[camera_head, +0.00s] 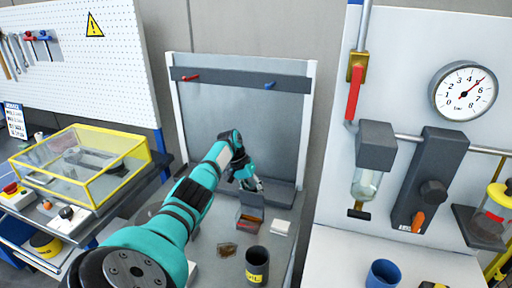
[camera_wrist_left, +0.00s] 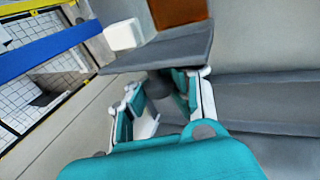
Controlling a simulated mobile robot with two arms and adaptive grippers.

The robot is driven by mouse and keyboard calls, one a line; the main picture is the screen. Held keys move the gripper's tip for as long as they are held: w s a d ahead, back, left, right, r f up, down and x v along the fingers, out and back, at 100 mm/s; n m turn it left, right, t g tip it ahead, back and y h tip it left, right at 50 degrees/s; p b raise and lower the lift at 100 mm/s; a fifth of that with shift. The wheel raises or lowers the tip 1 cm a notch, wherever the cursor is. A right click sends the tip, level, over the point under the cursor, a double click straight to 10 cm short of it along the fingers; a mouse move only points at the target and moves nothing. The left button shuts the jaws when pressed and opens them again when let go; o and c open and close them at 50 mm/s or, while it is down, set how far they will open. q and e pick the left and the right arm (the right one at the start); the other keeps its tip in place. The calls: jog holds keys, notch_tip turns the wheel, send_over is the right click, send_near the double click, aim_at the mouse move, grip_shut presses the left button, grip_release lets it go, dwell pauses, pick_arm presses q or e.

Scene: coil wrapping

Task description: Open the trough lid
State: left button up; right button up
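The trough (camera_head: 249,227) is a small dark box on the grey bench, with orange-brown inside. Its dark grey lid (camera_head: 251,199) stands raised at the back of the box. My left gripper (camera_head: 247,183) is at the lid's rear side. In the left wrist view, the lid (camera_wrist_left: 160,48) shows as a grey plate, with the orange-brown inside (camera_wrist_left: 178,10) beyond it. There the left gripper's fingers (camera_wrist_left: 163,92) stand on both sides of a dark knob on the lid and appear closed on it; the contact is partly hidden. My right gripper is not in view.
A dark cup with a yellow label (camera_head: 257,264), a brown piece (camera_head: 227,249) and a white block (camera_head: 280,227) are near the trough. A grey back panel (camera_head: 240,125) rises behind. A yellow-framed clear box (camera_head: 80,165) stands left; a gauge panel (camera_head: 410,60) is right.

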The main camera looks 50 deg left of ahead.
pick_arm(q)
jog(key=o, duration=0.7)
jog(key=shift+a+r, duration=0.45)
jog(key=shift+r, duration=0.25)
jog(key=shift+o, duration=0.7)
jog(key=shift+s, duration=0.15)
jog(key=shift+d+f, duration=0.15)
jog(key=shift+f, duration=0.05)
jog(key=v, duration=1.2)
jog(key=shift+d, duration=0.1)
